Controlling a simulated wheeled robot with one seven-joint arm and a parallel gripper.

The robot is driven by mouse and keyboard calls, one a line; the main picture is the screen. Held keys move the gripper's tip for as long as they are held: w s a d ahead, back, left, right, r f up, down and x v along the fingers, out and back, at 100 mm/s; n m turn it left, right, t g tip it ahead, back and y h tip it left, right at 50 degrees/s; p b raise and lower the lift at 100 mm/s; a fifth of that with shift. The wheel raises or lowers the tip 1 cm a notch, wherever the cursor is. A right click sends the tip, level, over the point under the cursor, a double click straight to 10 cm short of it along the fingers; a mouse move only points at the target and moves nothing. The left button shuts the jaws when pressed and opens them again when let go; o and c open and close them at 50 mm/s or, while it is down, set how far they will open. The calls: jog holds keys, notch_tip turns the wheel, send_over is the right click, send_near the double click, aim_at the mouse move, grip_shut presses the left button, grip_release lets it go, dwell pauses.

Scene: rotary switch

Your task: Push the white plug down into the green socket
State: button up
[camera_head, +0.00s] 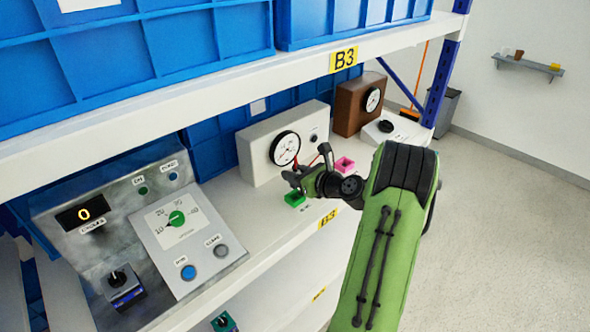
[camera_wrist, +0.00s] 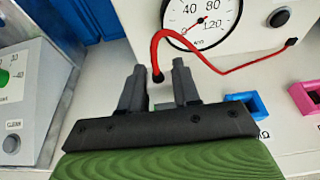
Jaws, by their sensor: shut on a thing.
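My gripper (camera_wrist: 160,85) is shut on the white plug (camera_wrist: 160,94), which shows only as a pale patch between the fingers. A red cable (camera_wrist: 171,36) rises from a dark end at the fingertips. In the head view, my gripper (camera_head: 297,176) is just above and behind the small green socket (camera_head: 294,199) on the shelf. The plug itself cannot be made out there.
A blue socket (camera_wrist: 246,106) and a pink socket (camera_head: 344,165) stand to the right. A white gauge box (camera_head: 268,143) with the cable's other end is behind. A sloped dial panel (camera_head: 188,244) is to the left. An upper shelf (camera_head: 215,97) hangs above.

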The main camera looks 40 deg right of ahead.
aim_at(295, 188)
notch_tip(295, 188, down, 2)
jog(key=shift+f+b, duration=0.2)
jog(key=shift+b, duration=0.3)
jog(key=shift+r+p, duration=0.1)
jog(key=shift+p, duration=0.9)
dwell(0.8)
jog(key=shift+f+b, duration=0.9)
jog(key=shift+f, duration=0.8)
jog(key=o, duration=1.1)
jog(key=v, duration=1.5)
jog(key=shift+s+a+r, duration=0.15)
jog(key=shift+s, duration=0.25)
